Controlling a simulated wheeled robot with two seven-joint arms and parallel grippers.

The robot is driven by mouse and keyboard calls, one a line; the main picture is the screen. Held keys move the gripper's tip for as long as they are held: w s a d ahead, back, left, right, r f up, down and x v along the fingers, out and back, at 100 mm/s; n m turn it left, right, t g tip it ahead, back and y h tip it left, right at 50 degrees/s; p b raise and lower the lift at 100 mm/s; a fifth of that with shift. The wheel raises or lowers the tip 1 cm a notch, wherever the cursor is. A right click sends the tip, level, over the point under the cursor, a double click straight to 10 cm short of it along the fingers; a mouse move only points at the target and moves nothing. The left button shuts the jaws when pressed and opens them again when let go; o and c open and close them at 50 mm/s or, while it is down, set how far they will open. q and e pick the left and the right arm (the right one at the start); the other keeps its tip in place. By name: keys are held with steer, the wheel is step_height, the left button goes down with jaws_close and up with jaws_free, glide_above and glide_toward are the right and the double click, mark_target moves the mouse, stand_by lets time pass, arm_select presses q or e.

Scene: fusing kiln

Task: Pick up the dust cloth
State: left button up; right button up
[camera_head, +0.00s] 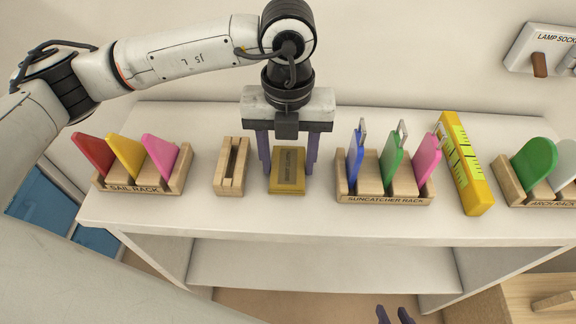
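A flat mustard-yellow block-like item (287,184) with a darker panel on top, which looks like the dust cloth, lies on the white shelf top between the slotted wooden holder and the suncatcher rack. My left gripper (288,168) points down over it. Its purple fingers are apart, one on each side of the item; I cannot tell whether they touch it. The item still appears to rest on the shelf. My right gripper (394,314) shows only as two separated purple fingertips at the bottom edge, low and in front of the shelf, with nothing between them.
Left of the item stand an empty slotted wooden holder (230,180) and the sail rack (135,189) with coloured pieces. A lamp socket panel (540,45) is on the wall.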

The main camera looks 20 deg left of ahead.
mark_target(288, 166)
arm_select(q)
steer(key=c, duration=0.5)
steer(key=shift+o, duration=0.2)
step_height(288, 166, up, 10)
steer(key=b, duration=0.1)
